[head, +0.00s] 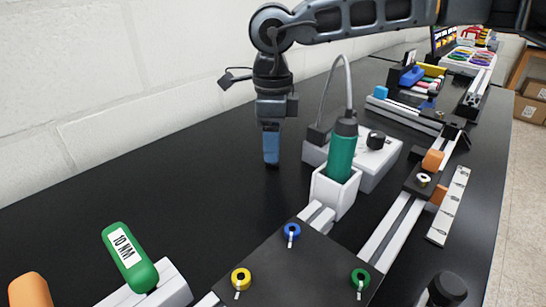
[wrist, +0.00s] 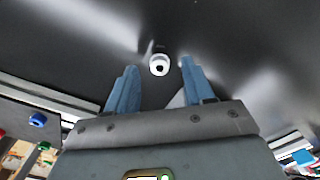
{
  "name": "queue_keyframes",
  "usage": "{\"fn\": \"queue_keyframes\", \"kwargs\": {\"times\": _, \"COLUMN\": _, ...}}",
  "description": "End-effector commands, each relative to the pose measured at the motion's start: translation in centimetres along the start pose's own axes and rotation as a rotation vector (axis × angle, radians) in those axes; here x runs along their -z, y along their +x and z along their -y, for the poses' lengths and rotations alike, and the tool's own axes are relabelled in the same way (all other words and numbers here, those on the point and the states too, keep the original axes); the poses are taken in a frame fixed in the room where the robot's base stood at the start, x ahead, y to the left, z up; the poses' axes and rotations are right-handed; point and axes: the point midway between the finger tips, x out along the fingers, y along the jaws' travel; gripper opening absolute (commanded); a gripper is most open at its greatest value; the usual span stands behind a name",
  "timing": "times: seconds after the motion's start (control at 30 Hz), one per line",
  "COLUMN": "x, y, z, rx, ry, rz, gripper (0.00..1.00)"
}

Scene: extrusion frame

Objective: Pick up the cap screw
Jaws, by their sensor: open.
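The cap screw (wrist: 159,66) shows in the wrist view as a small, pale, round head with a dark centre. It stands on the black bench top, between the tips of my two blue fingers. My gripper (wrist: 158,70) is open, with a gap between each finger and the screw. In the head view my gripper (head: 271,160) points straight down, low over the bench near the wall. I cannot make out the screw there; the fingers may hide it. How far the tips are above the bench is hard to tell.
Right of my gripper stand a white holder (head: 322,187) with a green-handled driver (head: 343,150) and a white box (head: 378,160) with a black knob and cable. A dark plate (head: 300,265) with coloured rings lies in front. The bench left of my gripper is clear.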

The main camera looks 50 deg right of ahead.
Motion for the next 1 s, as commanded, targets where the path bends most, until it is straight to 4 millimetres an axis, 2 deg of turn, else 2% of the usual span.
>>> {"fn": "queue_keyframes", "kwargs": {"times": 0.13, "x": 0.0, "y": 1.36, "z": 0.0, "rx": 0.0, "ry": 0.001, "rz": 0.0, "gripper": 0.52}}
{"fn": "queue_keyframes", "kwargs": {"times": 0.4, "x": 0.02, "y": 1.58, "z": 0.03, "rx": 0.001, "ry": 0.001, "rz": 0.0, "gripper": 0.51}}
{"fn": "queue_keyframes", "kwargs": {"times": 0.9, "x": 0.02, "y": 1.55, "z": 0.03, "rx": 0.001, "ry": 0.001, "rz": 0.0, "gripper": 0.04}}
{"fn": "queue_keyframes", "kwargs": {"times": 1.0, "x": 0.02, "y": 1.55, "z": 0.03, "rx": 0.001, "ry": 0.001, "rz": 0.0, "gripper": 0.0}}
